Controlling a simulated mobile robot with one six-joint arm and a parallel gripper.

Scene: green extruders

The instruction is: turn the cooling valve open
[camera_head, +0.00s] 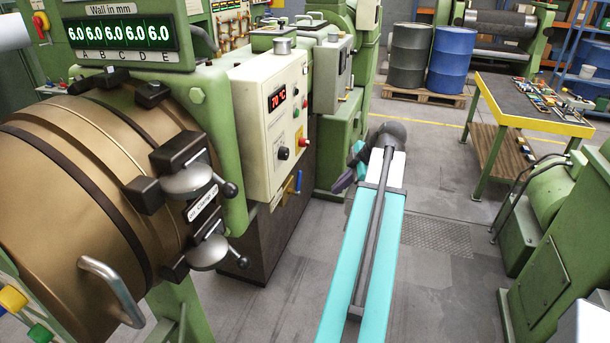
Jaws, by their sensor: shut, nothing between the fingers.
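A small brass valve with an upright blue handle (298,181) sits below the cream control box, against the dark lower cabinet. It looks like the cooling valve, but no label on it is readable. My gripper (343,181) is at the end of my turquoise arm, to the right of the blue handle and apart from it in the picture. Its dark fingers are small here and appear shut and empty, pointing left and down toward the machine. The depth gap between fingers and handle is hard to judge.
The cream control box (274,125) shows 70 °C and has knobs and a red switch. The bronze extruder head (90,190) with clamps and a handle fills the left. A workbench (530,105) and green machine (545,250) stand right. The grey floor between is clear.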

